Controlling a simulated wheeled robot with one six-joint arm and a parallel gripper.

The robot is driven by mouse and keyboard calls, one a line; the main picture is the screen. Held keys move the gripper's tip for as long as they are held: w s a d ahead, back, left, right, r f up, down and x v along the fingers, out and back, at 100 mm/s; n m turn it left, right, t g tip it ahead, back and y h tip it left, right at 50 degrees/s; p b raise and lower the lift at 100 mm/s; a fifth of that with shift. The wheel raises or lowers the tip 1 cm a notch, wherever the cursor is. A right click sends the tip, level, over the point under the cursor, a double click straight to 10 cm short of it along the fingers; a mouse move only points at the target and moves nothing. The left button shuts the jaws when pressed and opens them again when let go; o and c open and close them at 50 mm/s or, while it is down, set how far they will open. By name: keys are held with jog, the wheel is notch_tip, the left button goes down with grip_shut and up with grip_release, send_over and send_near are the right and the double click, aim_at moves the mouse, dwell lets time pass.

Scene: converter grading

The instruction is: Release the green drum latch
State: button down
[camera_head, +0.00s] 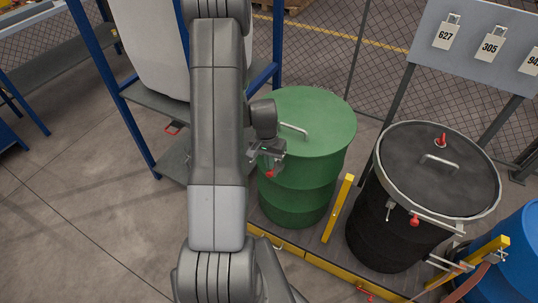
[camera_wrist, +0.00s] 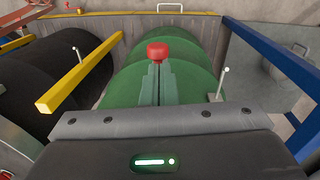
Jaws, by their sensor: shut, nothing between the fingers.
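The green drum (camera_head: 315,115) stands in the middle of the head view, with a closed lid and a curved lid handle (camera_head: 294,130). In the wrist view the green drum (camera_wrist: 125,88) fills the centre. Its red latch knob (camera_head: 269,173) is on the near side, and it also shows in the wrist view (camera_wrist: 157,50). My gripper (camera_head: 267,155) is beside the drum's near left side. In the wrist view its fingers (camera_wrist: 159,72) are together and empty, with the red knob just past the tips. I cannot tell whether they touch it. The arm hides part of the latch.
A black drum (camera_head: 435,180) with red knobs stands to the right, and a blue drum (camera_head: 515,262) beyond it. A yellow bar (camera_head: 338,208) stands between the green and black drums. A blue-framed rack (camera_head: 130,100) is at left. Floor at lower left is clear.

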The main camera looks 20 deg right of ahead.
jog(key=shift+f+b, duration=0.4)
jog(key=shift+b, duration=0.15)
jog(key=shift+s+a+t+b, duration=0.15)
jog(key=shift+t+b, duration=0.15)
jog(key=shift+b, duration=0.45)
